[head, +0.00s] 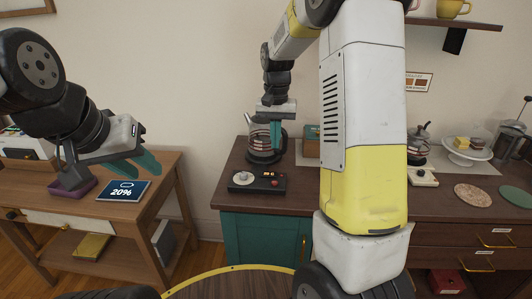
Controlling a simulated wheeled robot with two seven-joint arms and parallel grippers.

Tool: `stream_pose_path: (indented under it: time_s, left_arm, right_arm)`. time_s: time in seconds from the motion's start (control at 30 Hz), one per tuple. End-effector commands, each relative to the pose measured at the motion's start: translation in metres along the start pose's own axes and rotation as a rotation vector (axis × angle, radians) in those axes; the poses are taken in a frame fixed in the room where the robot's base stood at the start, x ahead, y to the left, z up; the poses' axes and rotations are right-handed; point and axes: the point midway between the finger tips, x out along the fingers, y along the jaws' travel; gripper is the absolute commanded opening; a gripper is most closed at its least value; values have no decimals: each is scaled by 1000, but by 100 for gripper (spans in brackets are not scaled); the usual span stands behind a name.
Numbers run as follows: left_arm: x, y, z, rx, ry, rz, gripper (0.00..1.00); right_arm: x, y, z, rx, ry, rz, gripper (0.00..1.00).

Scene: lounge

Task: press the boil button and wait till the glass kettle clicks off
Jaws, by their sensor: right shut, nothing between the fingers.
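A glass kettle (261,137) with a dark handle stands on the dark wood counter at centre. In front of it is a black control panel (257,182) with a round dial at its left and small red and orange buttons at its right. My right gripper (276,158) points down with its teal fingers shut and empty. It overlaps the kettle's right side in the picture, above and behind the panel's buttons; I cannot tell whether it touches the kettle. My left gripper (145,164) hangs over the side table at left; its finger gap is unclear.
The wooden side table (166,178) holds a blue 2096 book (124,191) and a purple tray (73,192). Right of my arm, the counter holds another kettle (421,133), a cake stand (468,147), a French press (507,140) and round mats (474,195). A shelf (470,24) hangs above.

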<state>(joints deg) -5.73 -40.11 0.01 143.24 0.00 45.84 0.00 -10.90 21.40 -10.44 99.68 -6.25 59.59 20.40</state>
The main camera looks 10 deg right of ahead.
Motion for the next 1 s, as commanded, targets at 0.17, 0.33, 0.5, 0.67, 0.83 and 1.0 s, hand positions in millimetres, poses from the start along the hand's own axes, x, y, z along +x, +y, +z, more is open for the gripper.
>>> stream_pose_path:
  time_s: [0.17, 0.33, 0.5, 0.67, 0.83, 1.0]
  left_arm:
    - [0, 0, 0, 0, 0, 0, 33]
    - [0, 0, 0, 0, 0, 0, 33]
    - [0, 0, 0, 0, 0, 0, 33]
    - [0, 0, 0, 0, 0, 0, 33]
    - [0, 0, 0, 0, 0, 0, 33]
    - [0, 0, 0, 0, 0, 0, 33]
  right_arm:
    - [32, 1, 1, 0, -5, 2, 0]
    - [69, 1, 1, 0, -5, 2, 0]
    - [102, 1, 1, 0, -4, 2, 0]
    - [123, 1, 1, 0, -2, 1, 0]
    - [132, 0, 0, 0, 0, 0, 0]
    - [133, 0, 0, 0, 0, 0, 0]
